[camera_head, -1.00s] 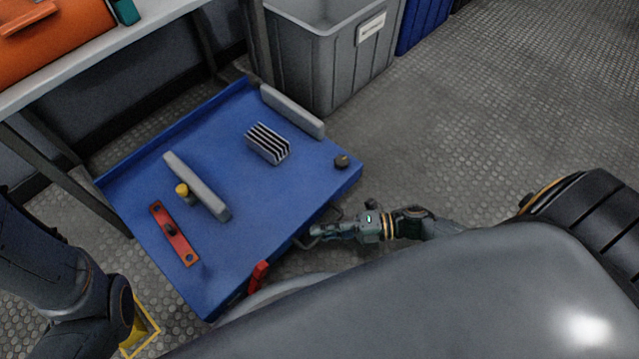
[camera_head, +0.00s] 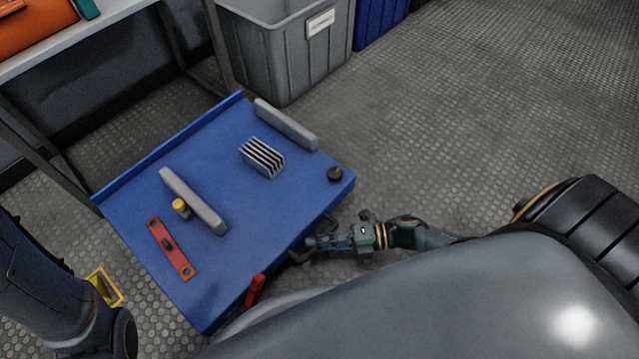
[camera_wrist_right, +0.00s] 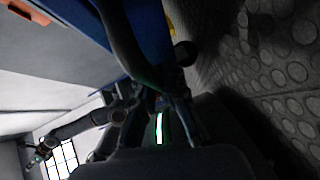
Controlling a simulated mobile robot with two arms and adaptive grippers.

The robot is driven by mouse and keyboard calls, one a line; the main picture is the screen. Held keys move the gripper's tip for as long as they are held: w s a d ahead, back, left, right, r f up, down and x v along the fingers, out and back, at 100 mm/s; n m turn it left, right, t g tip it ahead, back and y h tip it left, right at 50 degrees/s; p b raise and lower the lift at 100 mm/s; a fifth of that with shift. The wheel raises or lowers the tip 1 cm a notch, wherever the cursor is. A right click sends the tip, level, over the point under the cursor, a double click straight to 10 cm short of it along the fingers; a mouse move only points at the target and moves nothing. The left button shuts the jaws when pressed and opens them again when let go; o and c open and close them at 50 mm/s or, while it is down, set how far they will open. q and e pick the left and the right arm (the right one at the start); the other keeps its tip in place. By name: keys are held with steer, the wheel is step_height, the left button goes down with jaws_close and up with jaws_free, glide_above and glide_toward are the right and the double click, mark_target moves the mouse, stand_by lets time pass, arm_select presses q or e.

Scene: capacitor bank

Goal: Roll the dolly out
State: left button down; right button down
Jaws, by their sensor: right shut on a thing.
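The blue dolly (camera_head: 225,240) stands on the floor in front of me in the head view, its raised back edge near the table. In the right wrist view the dark handle bar (camera_wrist_right: 120,38) runs close to the fingers. My left arm comes in at the lower left, but its gripper does not show.
A table (camera_head: 110,34) with an orange case (camera_head: 38,28) stands at the upper left. A grey bin (camera_head: 285,55) and a blue bin (camera_head: 380,22) stand behind the dolly. A yellow frame (camera_head: 103,286) lies at left. Floor to the right is free.

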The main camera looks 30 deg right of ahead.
steer(key=shift+s+d+f, duration=0.1)
steer(key=shift+s+d, duration=0.05)
steer(key=shift+s, duration=0.05)
steer(key=c, duration=1.4)
jaws_free()
steer(key=shift+o, duration=0.2)
steer(key=v, duration=1.2)
